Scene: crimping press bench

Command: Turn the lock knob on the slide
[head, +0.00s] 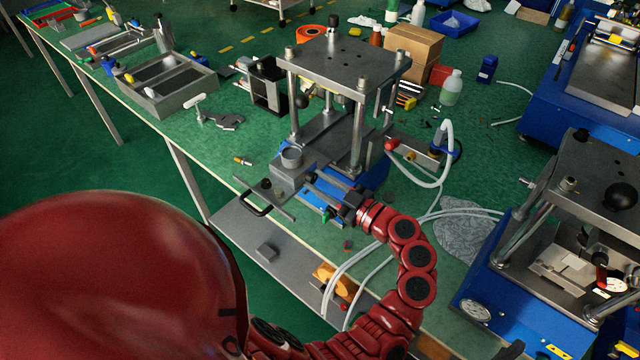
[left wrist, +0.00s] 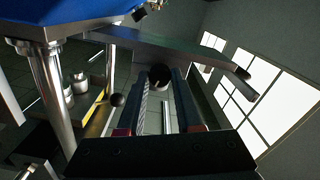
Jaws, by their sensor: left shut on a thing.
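The press (head: 340,55) stands on the green bench, with steel posts and a thick top plate. Its slide (head: 272,196) sticks out at the front as a flat metal bar with a black handle (head: 256,208). My left gripper (head: 312,188) reaches in from the right of the slide, low at the front of the press. In the left wrist view, its two fingers (left wrist: 163,98) close on a dark round knob (left wrist: 160,76), seemingly the lock knob. In the head view the fingers largely hide the held knob. My right gripper is not in view.
A second blue press (head: 560,240) stands at right. A black ball (left wrist: 117,100) shows left of the fingers in the wrist view. A grey shelf (head: 250,235) lies below.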

